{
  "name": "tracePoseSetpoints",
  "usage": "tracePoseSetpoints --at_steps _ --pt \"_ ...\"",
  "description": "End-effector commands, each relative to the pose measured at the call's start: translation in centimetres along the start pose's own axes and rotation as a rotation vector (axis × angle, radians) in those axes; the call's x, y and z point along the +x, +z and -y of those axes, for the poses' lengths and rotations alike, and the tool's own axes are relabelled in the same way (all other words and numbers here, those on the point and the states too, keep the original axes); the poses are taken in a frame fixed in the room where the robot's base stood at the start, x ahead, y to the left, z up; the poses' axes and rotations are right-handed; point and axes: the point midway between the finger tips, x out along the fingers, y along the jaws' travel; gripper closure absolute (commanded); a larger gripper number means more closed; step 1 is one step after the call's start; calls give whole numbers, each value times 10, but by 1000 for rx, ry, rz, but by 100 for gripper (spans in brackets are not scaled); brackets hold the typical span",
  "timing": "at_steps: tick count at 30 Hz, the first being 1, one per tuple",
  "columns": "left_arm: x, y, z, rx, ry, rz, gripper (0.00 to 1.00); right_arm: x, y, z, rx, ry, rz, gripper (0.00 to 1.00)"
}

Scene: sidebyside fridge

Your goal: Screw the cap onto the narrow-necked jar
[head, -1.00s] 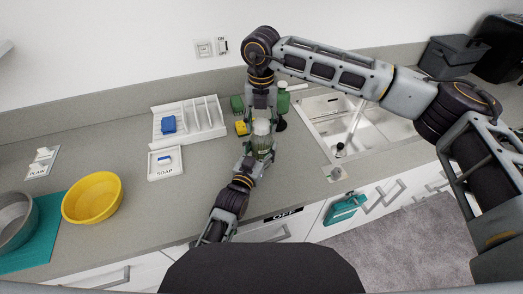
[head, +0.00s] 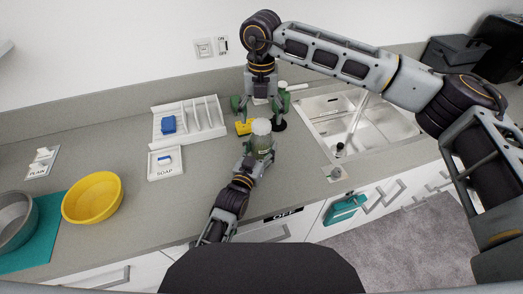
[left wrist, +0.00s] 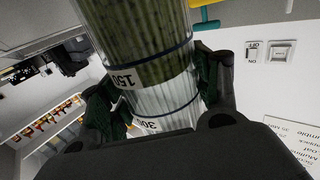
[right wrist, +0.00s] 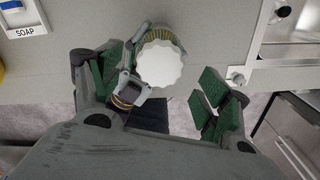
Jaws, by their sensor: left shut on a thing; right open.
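The jar (head: 263,142) is clear with green contents and stands upright over the counter's front part. The left wrist view shows the jar (left wrist: 145,60) between the left fingers, with printed volume marks. A white cap (head: 261,126) sits on the jar's top; the right wrist view shows its scalloped edge (right wrist: 160,64). I cannot tell how tightly it sits, and the neck is mostly hidden under it. My right gripper (head: 261,108) is open and empty, above and behind the cap, with its fingers wide apart (right wrist: 163,85).
The sink (head: 375,125) is to the right. A soap tray (head: 166,163), a white divided rack (head: 190,122) and a yellow bowl (head: 92,198) are to the left.

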Motion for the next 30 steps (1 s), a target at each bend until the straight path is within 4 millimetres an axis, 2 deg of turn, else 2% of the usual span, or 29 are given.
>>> tracePoseSetpoints --at_steps 6,15,21,30 --pt "0 0 0 0 0 1 100 -34 1 0 1 2 3 23" --pt "0 0 0 0 0 1 100 -74 1 0 2 0 2 23" --pt "0 1 0 0 0 1 100 -86 0 0 1 0 1 23" --pt "0 0 0 0 0 1 100 -88 0 0 1 0 0 23"
